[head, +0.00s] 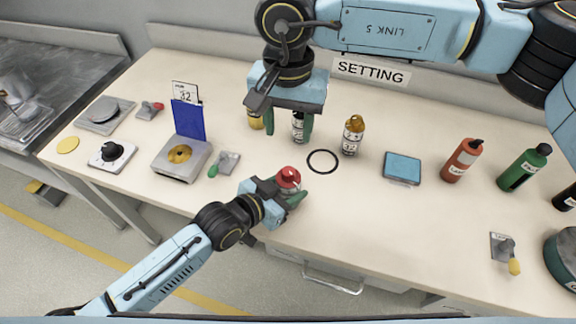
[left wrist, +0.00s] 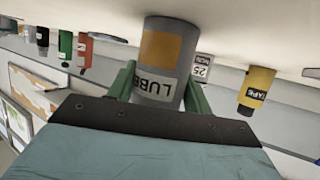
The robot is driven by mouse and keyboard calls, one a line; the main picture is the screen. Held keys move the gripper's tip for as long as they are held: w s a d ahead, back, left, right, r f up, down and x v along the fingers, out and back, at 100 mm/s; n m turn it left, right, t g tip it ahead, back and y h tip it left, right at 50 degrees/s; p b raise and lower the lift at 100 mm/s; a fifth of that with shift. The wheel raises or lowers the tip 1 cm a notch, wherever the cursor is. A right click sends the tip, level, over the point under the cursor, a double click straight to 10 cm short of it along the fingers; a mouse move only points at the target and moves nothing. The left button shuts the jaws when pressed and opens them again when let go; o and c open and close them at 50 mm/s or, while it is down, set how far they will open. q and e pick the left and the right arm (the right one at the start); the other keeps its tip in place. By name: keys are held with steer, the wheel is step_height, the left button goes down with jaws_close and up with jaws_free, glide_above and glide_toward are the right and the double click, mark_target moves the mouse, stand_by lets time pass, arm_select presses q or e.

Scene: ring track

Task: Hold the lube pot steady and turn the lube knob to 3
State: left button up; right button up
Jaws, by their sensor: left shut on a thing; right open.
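The lube pot, grey with an orange patch and the letters LUBE, shows in the left wrist view (left wrist: 163,62) between my left gripper's green fingers. In the head view my left gripper (head: 287,193) is shut on this pot near the table's front edge. The pot's red top (head: 289,175) sticks up above the fingers. Any number on it is too small to read. My right gripper (head: 279,124) is open, fingers down, farther back and above the table. It is clear of the red top. A labelled bottle (head: 298,124) shows close by its right finger.
A black dial on a white box (head: 112,153) stands at the left. Red (head: 461,160) and green (head: 523,167) bottles stand farther right.

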stand_by(0.3)
arm_select(q)
steer(key=o, duration=1.1)
steer(key=shift+o, duration=0.2)
steer(key=shift+a, duration=0.1)
steer(key=v, duration=1.2)
steer(key=shift+s, duration=0.1)
